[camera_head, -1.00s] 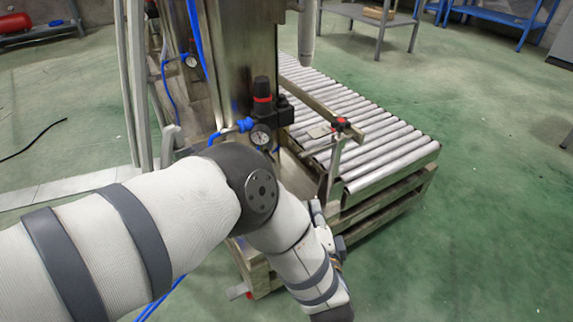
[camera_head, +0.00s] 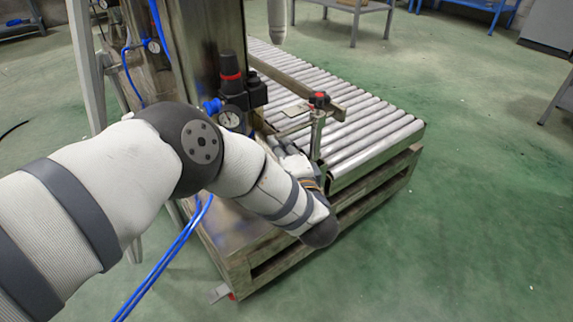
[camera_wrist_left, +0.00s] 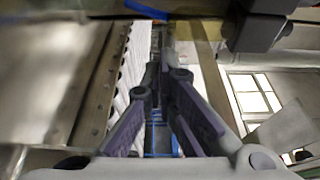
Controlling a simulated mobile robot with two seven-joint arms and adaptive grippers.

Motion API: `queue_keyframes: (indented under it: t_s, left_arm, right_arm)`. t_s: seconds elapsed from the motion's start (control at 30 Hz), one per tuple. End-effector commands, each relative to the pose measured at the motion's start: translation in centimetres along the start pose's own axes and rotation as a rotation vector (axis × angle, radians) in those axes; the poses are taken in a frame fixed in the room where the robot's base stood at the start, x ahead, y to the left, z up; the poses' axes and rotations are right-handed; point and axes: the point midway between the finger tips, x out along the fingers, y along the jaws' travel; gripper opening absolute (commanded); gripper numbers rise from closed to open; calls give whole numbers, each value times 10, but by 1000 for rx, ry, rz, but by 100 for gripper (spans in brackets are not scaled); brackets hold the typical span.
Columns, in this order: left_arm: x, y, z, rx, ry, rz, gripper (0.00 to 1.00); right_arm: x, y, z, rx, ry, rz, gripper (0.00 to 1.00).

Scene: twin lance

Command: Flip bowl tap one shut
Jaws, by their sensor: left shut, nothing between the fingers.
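The black filter-regulator unit (camera_head: 232,85) with a red band and a round gauge (camera_head: 230,120) is on the steel column. Its lower part is behind my arm, and I cannot make out a bowl tap or its position. My left arm reaches across in front of the column, its forearm pointing down right and its wrist folded back beside the roller bed. In the head view the fingers are mostly hidden. In the left wrist view my left gripper (camera_wrist_left: 154,78) is shut and empty. A dark block (camera_wrist_left: 258,28) is close at the upper right there.
The roller conveyor (camera_head: 360,130) stands right of the column, with a red-knobbed clamp post (camera_head: 317,125) close to my wrist. Blue hoses (camera_head: 165,255) hang below my arm. A second gauge (camera_head: 152,45) is farther left.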

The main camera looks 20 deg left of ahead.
Motion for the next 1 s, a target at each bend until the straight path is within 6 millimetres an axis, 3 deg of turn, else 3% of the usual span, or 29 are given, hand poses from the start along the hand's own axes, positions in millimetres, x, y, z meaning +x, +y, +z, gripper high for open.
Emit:
queue_keyframes:
  t_s: [0.07, 0.2, 0.33, 1.0]
  left_arm:
    - [12, 3, 4, 1, -2, 2, 0]
    - [2, 0, 26, 3, 0, 3, 0]
    - [-2, -1, 35, 0, 1, 1, 0]
    - [-6, -3, 40, 0, 55, -1, 0]
  right_arm:
    - [4, -1, -5, -3, -4, -1, 28]
    - [0, 0, -1, -2, 1, -1, 28]
    - [0, 0, -1, -1, 2, 0, 28]
    - [-6, 0, 5, 1, 14, 0, 28]
